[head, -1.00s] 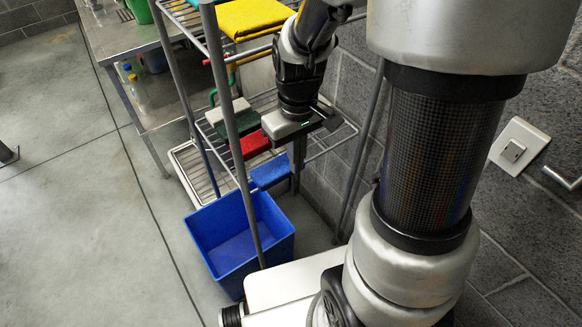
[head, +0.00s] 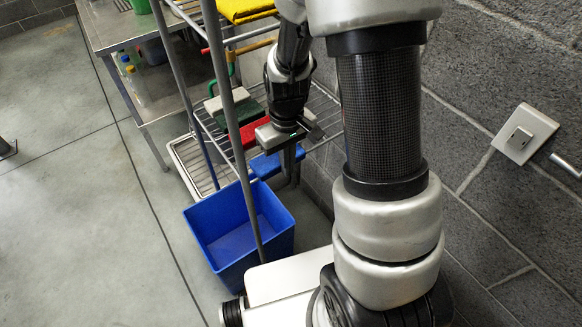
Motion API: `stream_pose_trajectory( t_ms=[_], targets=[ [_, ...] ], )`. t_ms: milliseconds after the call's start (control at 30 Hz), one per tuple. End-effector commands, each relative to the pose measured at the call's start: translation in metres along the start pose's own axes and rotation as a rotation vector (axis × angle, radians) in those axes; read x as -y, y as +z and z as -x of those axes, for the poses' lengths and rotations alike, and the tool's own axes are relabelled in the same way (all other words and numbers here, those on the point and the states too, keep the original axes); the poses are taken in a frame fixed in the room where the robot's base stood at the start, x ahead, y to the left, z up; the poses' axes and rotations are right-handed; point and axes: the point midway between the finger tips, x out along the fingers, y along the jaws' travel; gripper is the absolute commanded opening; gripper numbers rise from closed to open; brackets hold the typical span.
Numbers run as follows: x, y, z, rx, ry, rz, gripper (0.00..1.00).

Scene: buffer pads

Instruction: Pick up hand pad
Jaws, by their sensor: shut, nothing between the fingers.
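Several small pads lie on the wire shelf (head: 318,115) of a cart: a dark green one with a pale top (head: 230,109), a red one (head: 251,133) and a blue one (head: 272,163) nearest the bin. I cannot tell which of them is the hand pad. My gripper (head: 291,166) points down just right of the red and blue pads. It is shut and holds nothing. Its fingers are small and dark, partly lost against the background, and I cannot tell if they touch the blue pad.
A blue bin (head: 222,262) stands below, in front of the cart. Thin upright posts (head: 232,120) and an upper shelf with a yellow cloth (head: 245,9) are close to my arm. A block wall (head: 470,75) is at right; the floor at left is clear.

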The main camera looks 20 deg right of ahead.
Motion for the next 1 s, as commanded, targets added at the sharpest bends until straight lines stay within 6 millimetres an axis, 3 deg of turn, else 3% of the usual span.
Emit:
stream_pose_trajectory(
  t_ms=[267,500,1000],
  targets=[
    [0.0,-0.001,0.0,0.0,0.0,0.0,0.0],
    [0.0,-0.022,0.0,0.0,0.0,0.001,0.0],
    [0.0,-0.021,0.0,0.0,0.0,0.0,0.0]
  ],
)
